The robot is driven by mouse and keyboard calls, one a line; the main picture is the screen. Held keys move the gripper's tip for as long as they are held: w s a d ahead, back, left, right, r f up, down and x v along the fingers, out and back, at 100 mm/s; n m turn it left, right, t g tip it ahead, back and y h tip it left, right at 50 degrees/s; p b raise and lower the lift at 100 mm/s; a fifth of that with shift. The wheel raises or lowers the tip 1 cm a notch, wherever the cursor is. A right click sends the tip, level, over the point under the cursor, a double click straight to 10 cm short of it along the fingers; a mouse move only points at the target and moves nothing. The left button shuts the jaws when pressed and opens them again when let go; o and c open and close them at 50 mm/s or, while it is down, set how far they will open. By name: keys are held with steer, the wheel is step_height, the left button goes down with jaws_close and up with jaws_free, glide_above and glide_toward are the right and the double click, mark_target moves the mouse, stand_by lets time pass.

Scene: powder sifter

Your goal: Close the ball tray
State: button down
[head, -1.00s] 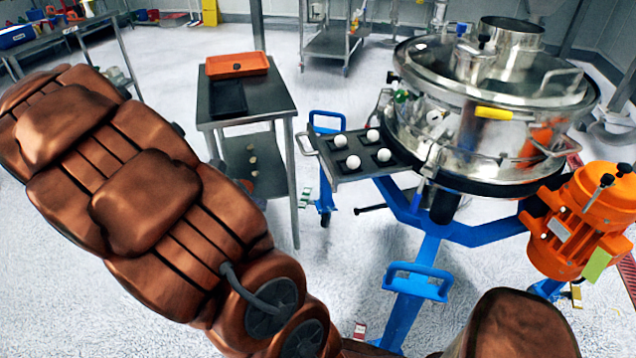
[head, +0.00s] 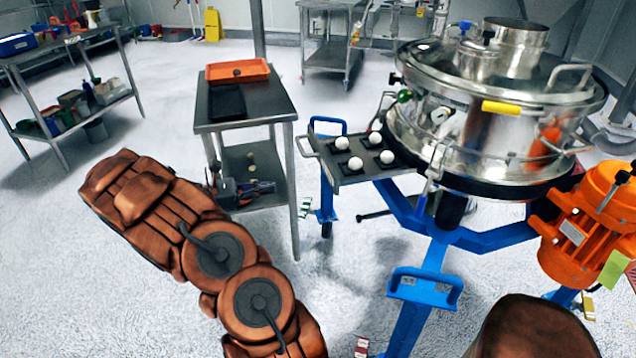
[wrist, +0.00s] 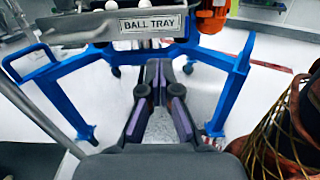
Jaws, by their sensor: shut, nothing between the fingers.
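The ball tray (head: 345,178) is a dark flat drawer with several white balls on it, sticking out to the left from under the steel sifter (head: 480,125) in the head view. My gripper (head: 268,187) is low in front of the small table, left of and apart from the tray. In the wrist view my gripper (wrist: 159,66) is shut and empty, pointing below the tray front.
A blue stand (head: 425,285) carries the sifter, and an orange motor (head: 590,225) is at right. A small steel table (head: 265,105) with an orange tray (head: 238,72) stands left of the ball tray. Another shelf table is at far left.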

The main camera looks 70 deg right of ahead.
mark_target(329, 177)
steer(key=x, duration=1.4)
steer(key=shift+w+d+f, duration=0.15)
